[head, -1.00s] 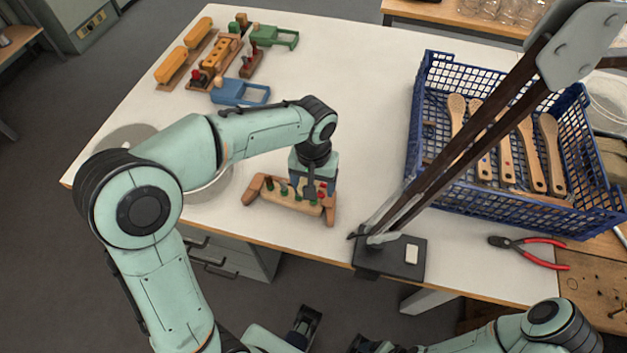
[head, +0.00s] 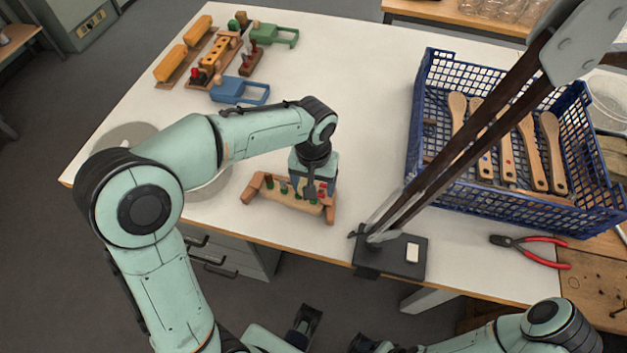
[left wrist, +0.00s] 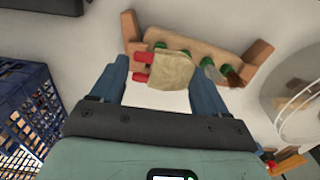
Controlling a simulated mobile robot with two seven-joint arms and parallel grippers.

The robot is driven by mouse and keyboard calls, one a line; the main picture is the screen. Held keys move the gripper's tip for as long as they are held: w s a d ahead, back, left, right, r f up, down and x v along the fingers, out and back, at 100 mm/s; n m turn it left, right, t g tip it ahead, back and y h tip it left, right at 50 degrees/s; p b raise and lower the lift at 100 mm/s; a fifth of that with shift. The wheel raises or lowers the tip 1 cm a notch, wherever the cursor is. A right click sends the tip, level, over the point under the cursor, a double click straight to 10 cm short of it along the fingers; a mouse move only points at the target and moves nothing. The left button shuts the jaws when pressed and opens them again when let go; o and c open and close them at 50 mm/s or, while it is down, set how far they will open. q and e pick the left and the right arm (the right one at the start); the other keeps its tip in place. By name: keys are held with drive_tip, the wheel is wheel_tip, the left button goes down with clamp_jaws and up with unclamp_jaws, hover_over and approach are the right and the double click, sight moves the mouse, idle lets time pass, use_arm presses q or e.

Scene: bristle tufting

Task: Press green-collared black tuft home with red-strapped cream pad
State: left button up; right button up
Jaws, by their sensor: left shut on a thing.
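My left gripper (left wrist: 160,88) has blue fingers and is shut on the cream pad (left wrist: 171,71), whose red straps (left wrist: 140,67) show on its left side. It also shows in the head view (head: 311,188), over the right part of the wooden holder (head: 290,203). The pad overlaps the holder bar in the left wrist view (left wrist: 195,45); I cannot tell whether they touch.
A blue basket (head: 425,130) with wooden brushes stands right. A lamp base (head: 390,258) sits near the front edge, its arm slanting over the table. Red-handled pliers (head: 535,252) lie at right. Coloured wooden fixtures (head: 215,60) stand back left. The table's middle is clear.

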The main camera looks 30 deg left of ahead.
use_arm(q)
drive_tip(key=shift+f, duration=0.4)
use_arm(e)
drive_tip(key=shift+s+f, duration=0.1)
drive_tip(key=shift+f, duration=0.15)
use_arm(q)
drive_tip(key=shift+r+p, duration=0.35)
drive_tip(key=shift+r, duration=0.35)
use_arm(e)
drive_tip(key=shift+w+r, duration=0.2)
drive_tip(key=shift+r, duration=0.4)
idle(0.4)
use_arm(q)
drive_tip(key=shift+r+p, duration=1.9)
drive_tip(key=shift+r, duration=0.55)
use_arm(e)
drive_tip(key=shift+w+r, duration=0.25)
drive_tip(key=shift+r, duration=0.4)
drive_tip(key=shift+w+r, duration=0.2)
drive_tip(key=shift+r, duration=0.45)
drive_tip(key=shift+w+r, duration=0.25)
drive_tip(key=shift+r, duration=0.4)
use_arm(q)
drive_tip(key=shift+a, duration=0.15)
use_arm(e)
drive_tip(key=shift+s+a, duration=0.1)
